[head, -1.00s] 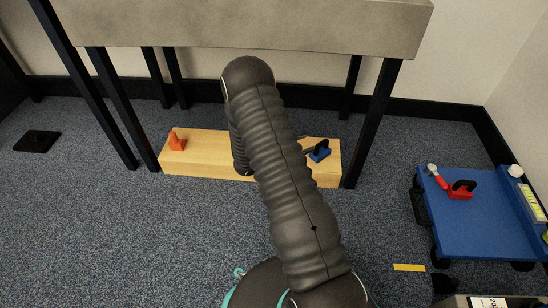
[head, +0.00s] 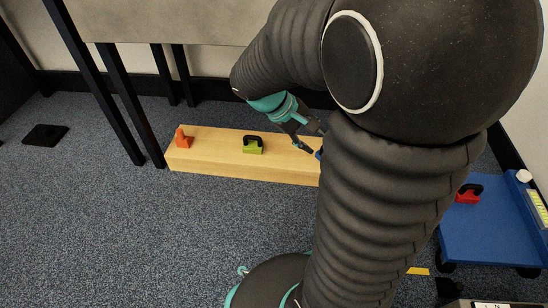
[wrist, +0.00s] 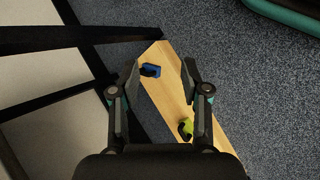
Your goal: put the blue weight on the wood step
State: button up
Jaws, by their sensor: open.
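The wood step (head: 215,168) is a long pale block on the carpet under the grey table; it also shows in the wrist view (wrist: 165,88). The blue weight (wrist: 151,70) stands on the step near one end in the wrist view. In the head view only a sliver of the blue weight (head: 318,155) shows past my gripper and arm. My gripper (head: 308,138) is open and empty above that right part of the step. In the wrist view its fingers (wrist: 160,78) are apart, with the blue weight beyond them, nearer the left finger.
An orange weight (head: 183,140) and a green weight (head: 252,146) with a black handle also stand on the step. Dark table legs (head: 133,110) rise close by. A blue cart (head: 490,235) with a red weight (head: 468,195) is at right. Open carpet lies in front.

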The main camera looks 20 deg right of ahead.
jog(key=s+a+r+m+t+y, duration=0.1)
jog(key=s+a+r+t+y, duration=0.2)
jog(key=a, duration=0.4)
jog(key=s+a+r+m+t+y, duration=0.2)
jog(key=s+a+r+t+y, duration=0.2)
jog(key=s+a+r, duration=0.1)
jog(key=shift+s+a+r, duration=0.15)
jog(key=shift+s+a, duration=0.6)
jog(key=shift+a, duration=0.25)
jog(key=shift+c, duration=0.4)
jog(key=shift+d+m, duration=0.1)
jog(key=shift+m, duration=0.2)
